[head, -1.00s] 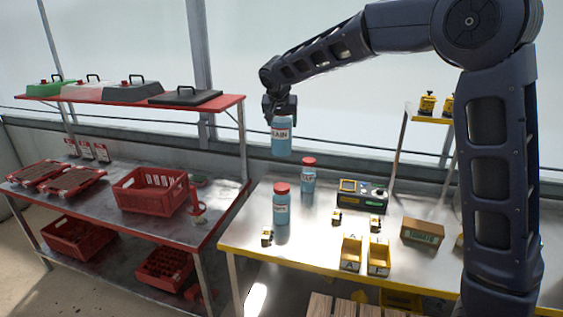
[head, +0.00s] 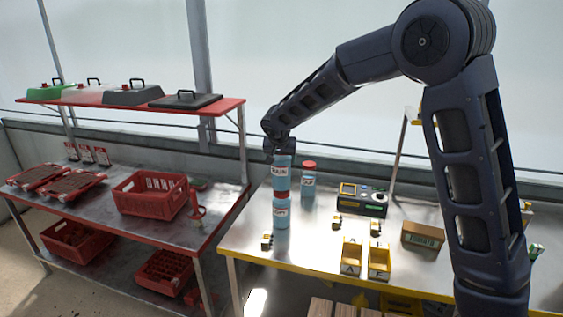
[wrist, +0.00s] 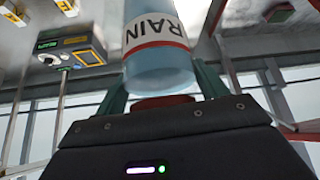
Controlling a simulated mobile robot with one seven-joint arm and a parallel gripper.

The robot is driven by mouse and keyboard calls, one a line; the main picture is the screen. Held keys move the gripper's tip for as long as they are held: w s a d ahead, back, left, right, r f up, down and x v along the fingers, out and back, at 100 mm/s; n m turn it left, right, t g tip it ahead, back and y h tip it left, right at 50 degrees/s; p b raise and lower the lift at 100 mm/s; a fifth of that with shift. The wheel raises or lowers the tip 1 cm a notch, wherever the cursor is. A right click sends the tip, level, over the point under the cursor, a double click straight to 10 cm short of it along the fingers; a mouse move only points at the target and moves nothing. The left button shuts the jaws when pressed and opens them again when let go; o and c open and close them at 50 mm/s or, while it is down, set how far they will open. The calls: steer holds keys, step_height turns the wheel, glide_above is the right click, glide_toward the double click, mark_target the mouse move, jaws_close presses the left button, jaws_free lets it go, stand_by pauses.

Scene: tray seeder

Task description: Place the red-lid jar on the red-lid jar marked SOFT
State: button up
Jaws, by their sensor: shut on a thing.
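My gripper (head: 281,150) is shut on a blue jar (head: 281,172) at its top. The jar is upright; its white label reads partly "RAIN" in the wrist view (wrist: 160,72), where its red lid shows between the fingers. Directly beneath it stands another blue jar (head: 281,214) with a red lid and a white label too small to read surely. The held jar's base lines up over that lid; I cannot tell whether they touch. A third red-lid blue jar (head: 308,184) stands just behind and to the right, its label also hard to read.
The jars stand on a metal bench (head: 315,220) with a yellow front edge. A dark yellow-trimmed device (head: 362,196), yellow bins (head: 351,258) and a brown box (head: 422,236) are to the right. A red-edged bench with a red crate (head: 150,194) is left.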

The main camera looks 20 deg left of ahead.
steer(key=shift+f, duration=0.7)
steer(key=o, duration=1.5)
steer(key=v, duration=1.2)
steer(key=shift+d, duration=0.1)
